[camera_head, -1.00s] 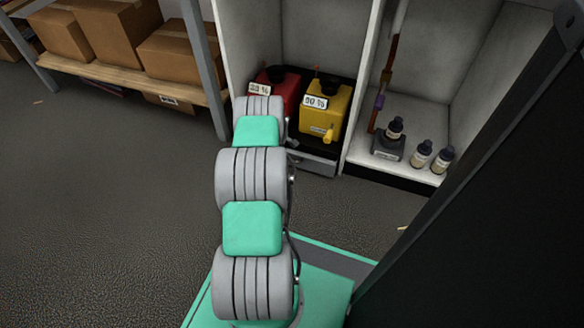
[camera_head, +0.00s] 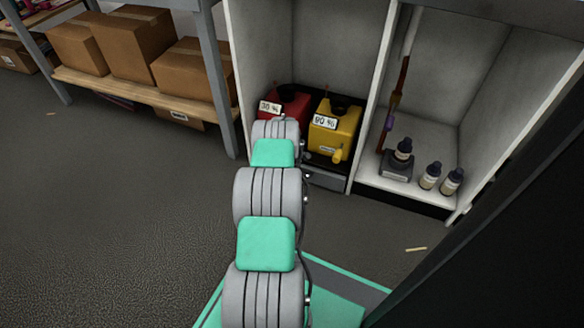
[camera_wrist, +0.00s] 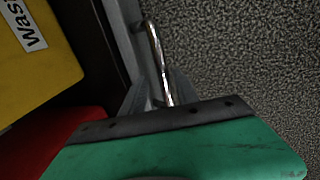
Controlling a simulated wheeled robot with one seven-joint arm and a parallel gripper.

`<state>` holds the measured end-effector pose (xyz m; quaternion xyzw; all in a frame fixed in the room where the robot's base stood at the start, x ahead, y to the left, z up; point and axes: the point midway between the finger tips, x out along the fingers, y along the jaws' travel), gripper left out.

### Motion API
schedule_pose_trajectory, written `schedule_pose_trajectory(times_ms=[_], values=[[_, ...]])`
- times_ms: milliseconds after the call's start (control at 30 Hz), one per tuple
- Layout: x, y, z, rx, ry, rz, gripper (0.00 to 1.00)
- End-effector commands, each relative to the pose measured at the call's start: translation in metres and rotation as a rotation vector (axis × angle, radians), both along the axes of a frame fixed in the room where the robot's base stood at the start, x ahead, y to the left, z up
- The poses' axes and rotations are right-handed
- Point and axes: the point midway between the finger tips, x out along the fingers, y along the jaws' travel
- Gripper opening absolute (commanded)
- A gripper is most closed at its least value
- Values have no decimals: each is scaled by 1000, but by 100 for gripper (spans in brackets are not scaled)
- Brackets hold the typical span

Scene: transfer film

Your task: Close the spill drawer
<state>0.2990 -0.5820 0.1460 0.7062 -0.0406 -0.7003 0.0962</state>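The spill drawer (camera_head: 325,180) is the low grey front beneath the red and yellow containers in the head view, partly hidden by my arm. I cannot tell how far it stands out. In the wrist view its shiny bar handle (camera_wrist: 154,48) runs along the grey drawer front (camera_wrist: 121,35). My gripper (camera_wrist: 158,92) is at the lower end of this handle. Its grey fingers stand apart, one on each side of the bar, partly hidden by the dark-edged green housing. Contact with the handle is unclear. In the head view, my arm hides the gripper.
A red container (camera_head: 289,103) and a yellow container (camera_head: 335,128) stand above the drawer. Small bottles (camera_head: 430,176) stand in the right bay. A shelf with boxes (camera_head: 137,45) is at left. A dark panel (camera_head: 490,230) fills the right side. Floor (camera_head: 120,200) at left is clear.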

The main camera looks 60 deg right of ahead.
Motion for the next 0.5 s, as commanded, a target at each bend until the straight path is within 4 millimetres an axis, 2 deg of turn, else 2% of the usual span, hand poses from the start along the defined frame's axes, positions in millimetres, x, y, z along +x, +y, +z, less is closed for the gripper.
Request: schedule_pose_trajectory(times_ms=[133, 233, 500], values=[[0, 1, 0, 2, 0, 1, 36], [0, 2, 10, 2, 0, 1, 36], [-1, 11, 65, 1, 0, 0, 36]])
